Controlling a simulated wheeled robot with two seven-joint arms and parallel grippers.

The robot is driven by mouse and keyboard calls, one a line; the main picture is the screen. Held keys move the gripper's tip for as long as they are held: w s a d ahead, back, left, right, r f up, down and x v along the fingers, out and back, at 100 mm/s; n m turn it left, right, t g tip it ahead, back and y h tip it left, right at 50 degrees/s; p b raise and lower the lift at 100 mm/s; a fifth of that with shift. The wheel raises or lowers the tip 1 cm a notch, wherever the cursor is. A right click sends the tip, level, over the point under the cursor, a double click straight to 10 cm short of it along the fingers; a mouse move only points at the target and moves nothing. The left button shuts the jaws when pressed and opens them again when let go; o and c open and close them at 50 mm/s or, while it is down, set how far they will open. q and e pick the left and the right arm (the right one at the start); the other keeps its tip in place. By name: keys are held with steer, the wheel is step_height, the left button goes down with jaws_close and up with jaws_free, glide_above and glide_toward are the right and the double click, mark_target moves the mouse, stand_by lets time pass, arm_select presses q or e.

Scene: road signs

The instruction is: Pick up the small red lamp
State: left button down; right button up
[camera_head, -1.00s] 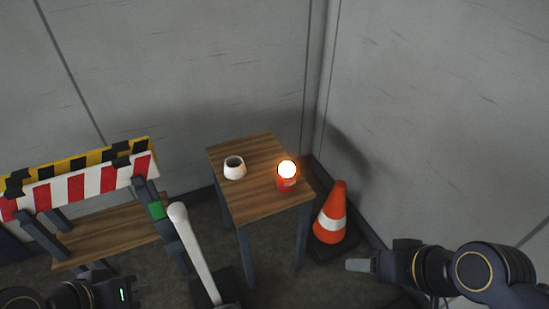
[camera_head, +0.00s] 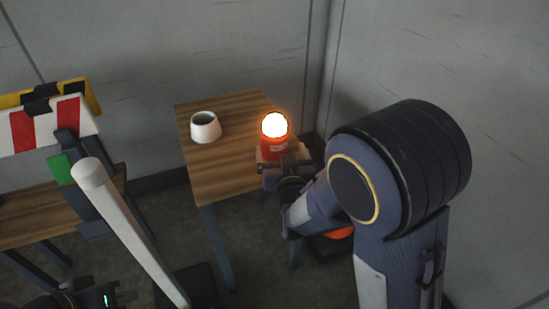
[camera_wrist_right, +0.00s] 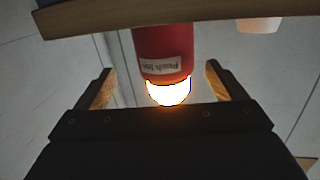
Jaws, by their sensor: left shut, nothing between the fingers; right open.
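The small red lamp (camera_head: 273,147) stands on the wooden table (camera_head: 225,165) near its right edge, with a glowing white dome on top. In the right wrist view the lamp (camera_wrist_right: 164,52) appears upside down, with a white label on its side. My right gripper (camera_head: 275,160) is at the table's edge by the lamp. In the wrist view my right gripper (camera_wrist_right: 158,85) is open, one finger on each side of the lamp, with gaps between. My left gripper (camera_head: 122,296) is at the bottom left, away from the table.
A white cup (camera_head: 205,128) stands on the table left of the lamp. A white post (camera_head: 130,225) and a striped barrier (camera_head: 45,125) are at the left. An orange cone (camera_head: 340,233) is mostly hidden behind my right arm. Grey walls close off the corner.

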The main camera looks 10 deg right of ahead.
steer(key=shift+w+a+f+n+t, duration=0.1)
steer(key=shift+a+f+n+t, duration=0.1)
steer(key=shift+a+n+t, duration=0.1)
steer(key=shift+w+r, duration=0.1)
steer(key=shift+w, duration=0.15)
steer(key=w+b, duration=0.2)
steer(key=w, duration=0.5)
steer(key=shift+w+d, duration=0.1)
arm_select(q)
step_height(320, 180, down, 3)
steer(key=shift+r, duration=0.1)
arm_select(e)
steer(key=shift+r, duration=0.1)
steer(key=c, duration=1.3)
